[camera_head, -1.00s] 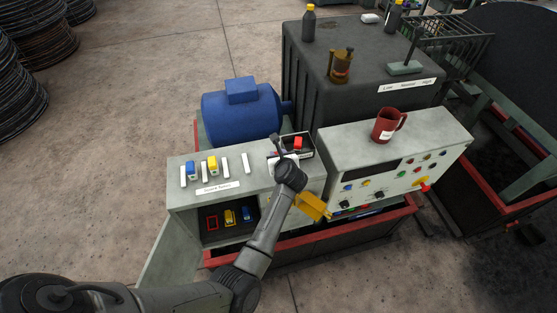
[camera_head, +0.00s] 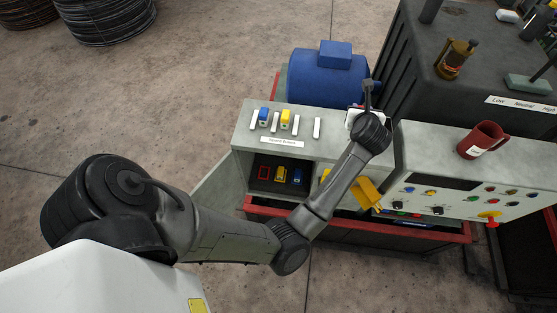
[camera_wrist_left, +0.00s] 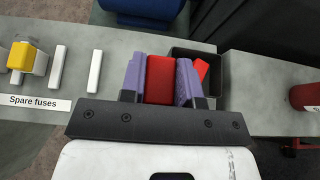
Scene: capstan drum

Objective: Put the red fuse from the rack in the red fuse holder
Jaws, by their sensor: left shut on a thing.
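My left gripper (camera_wrist_left: 160,70) has two purple fingers shut on a red block, the red fuse (camera_wrist_left: 160,82), in the left wrist view. It is over the grey cabinet top, in front of a black open box. In the head view the left gripper (camera_head: 367,95) is at the right end of the cabinet top, and my wrist hides the fuse. The red fuse holder (camera_head: 263,172) shows as an empty red outline at the left inside the open cabinet, beside a yellow one (camera_head: 280,174) and a blue one (camera_head: 297,176). The rack (camera_head: 282,142) on top, labelled "Spare fuses", carries a blue and a yellow fuse.
The black box (camera_wrist_left: 228,80) holds another red item (camera_wrist_left: 202,68). A control panel with a red mug (camera_head: 482,140) stands to the right. A blue motor (camera_head: 325,80) is behind the cabinet. My forearm crosses in front of the cabinet. A yellow part (camera_head: 367,192) shows beside it.

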